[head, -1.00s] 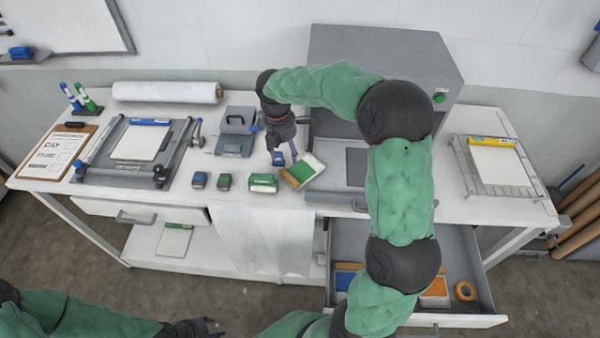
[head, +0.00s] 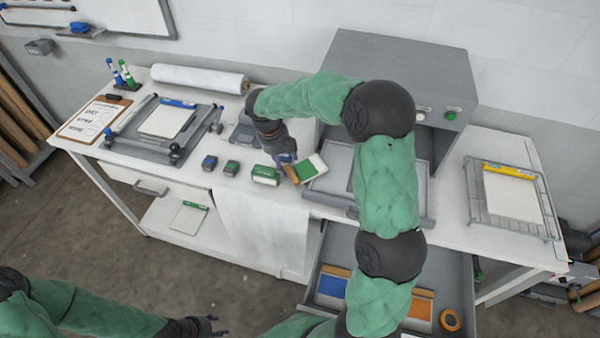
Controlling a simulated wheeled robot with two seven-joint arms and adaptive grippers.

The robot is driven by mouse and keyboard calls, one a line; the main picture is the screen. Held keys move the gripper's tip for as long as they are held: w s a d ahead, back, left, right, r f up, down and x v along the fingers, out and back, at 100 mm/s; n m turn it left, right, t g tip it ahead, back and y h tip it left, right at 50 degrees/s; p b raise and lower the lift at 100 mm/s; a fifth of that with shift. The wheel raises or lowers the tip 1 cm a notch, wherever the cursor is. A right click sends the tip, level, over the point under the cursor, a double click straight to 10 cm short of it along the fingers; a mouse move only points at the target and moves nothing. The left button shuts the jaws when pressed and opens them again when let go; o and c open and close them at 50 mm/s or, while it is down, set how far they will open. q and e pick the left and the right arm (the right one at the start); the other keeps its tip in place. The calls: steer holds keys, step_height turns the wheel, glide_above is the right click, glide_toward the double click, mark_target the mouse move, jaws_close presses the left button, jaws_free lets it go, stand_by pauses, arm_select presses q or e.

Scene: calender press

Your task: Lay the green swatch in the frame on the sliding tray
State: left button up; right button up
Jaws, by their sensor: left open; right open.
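The green swatch (head: 312,167), a card with a tan strip, a green band and a white part, is on the white worktop at the left side of the press tray. My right gripper (head: 287,160) is open, pointing down at the swatch's tan-strip end; whether its fingers touch the swatch I cannot tell. The grey sliding tray (head: 327,187) lies in front of the press, with a darker square area (head: 353,178) on it that my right arm partly covers. My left gripper (head: 206,325) is open and empty, low in front of the bench.
The grey press (head: 400,60) stands behind the tray. A green-and-white block (head: 265,175) and two small blocks sit left of the swatch. An open drawer (head: 455,275) below holds blue and orange swatches and a tape roll.

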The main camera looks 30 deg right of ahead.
mark_target(291, 177)
steer(key=f, duration=0.3)
steer(key=shift+s+d+f+b, duration=0.1)
steer(key=shift+d+f+b, duration=0.1)
steer(key=shift+d+b, duration=0.15)
steer(key=f, duration=0.1)
steer(key=f+b, duration=0.1)
steer(key=f, duration=0.1)
steer(key=d+f, duration=0.1)
steer(key=shift+s+f, duration=0.15)
steer(key=shift+s, duration=0.2)
steer(key=shift+d+f, duration=0.1)
steer(key=shift+f, duration=0.25)
jaws_close()
